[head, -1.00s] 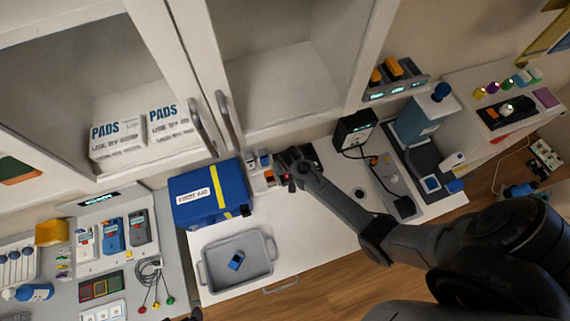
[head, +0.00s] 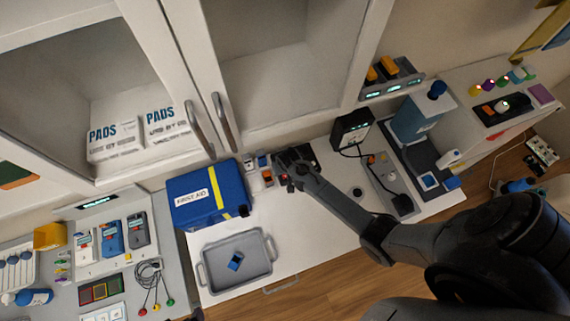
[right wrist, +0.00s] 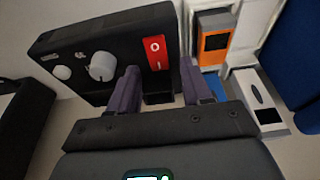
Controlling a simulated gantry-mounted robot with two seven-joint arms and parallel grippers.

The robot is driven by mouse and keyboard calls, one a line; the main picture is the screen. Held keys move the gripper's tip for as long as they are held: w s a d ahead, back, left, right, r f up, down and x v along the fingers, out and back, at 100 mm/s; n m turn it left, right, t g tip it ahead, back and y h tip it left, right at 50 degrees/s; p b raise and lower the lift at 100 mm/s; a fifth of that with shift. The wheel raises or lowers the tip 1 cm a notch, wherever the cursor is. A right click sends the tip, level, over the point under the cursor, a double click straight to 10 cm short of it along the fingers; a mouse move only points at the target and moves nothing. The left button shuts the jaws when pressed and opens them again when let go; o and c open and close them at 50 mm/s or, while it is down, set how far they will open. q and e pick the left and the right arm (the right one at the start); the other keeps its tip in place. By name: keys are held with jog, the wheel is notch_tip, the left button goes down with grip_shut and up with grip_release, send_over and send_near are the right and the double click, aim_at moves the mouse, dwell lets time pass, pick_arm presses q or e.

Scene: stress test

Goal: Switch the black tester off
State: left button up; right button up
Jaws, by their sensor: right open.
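The black tester (right wrist: 90,50) fills the upper left of the right wrist view. It has a grey round knob (right wrist: 102,66), a smaller white knob and a red rocker switch (right wrist: 158,52) marked O and I. My right gripper (right wrist: 162,88) is open, its two fingers apart on either side just below the switch. I cannot tell whether they touch the tester. In the head view my right gripper (head: 284,174) is over the counter at the tester, which it mostly hides. My left gripper is not in view.
An orange device (right wrist: 213,40) and a white-and-grey device (right wrist: 258,98) stand right of the tester. A blue first-aid bag (head: 205,197) and a grey tray (head: 212,283) lie to the left. A black box with a cable (head: 352,128) stands to the right. The front counter is clear.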

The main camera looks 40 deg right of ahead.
aim_at(286, 177)
jog(key=v, duration=1)
jog(key=s+a+n+g+p, duration=0.1)
jog(key=s+a, duration=0.2)
jog(key=s, duration=1.1)
jog(key=s+a+r+n, duration=0.2)
jog(key=r, duration=0.5)
jog(key=s+a+r+n+t+y, duration=0.1)
jog(key=s+a+r+n, duration=0.1)
jog(key=r, duration=0.6)
jog(key=shift+a+r+n+t+p, duration=0.2)
jog(key=shift+a+n+t+p, duration=0.1)
jog(key=shift+n, duration=0.1)
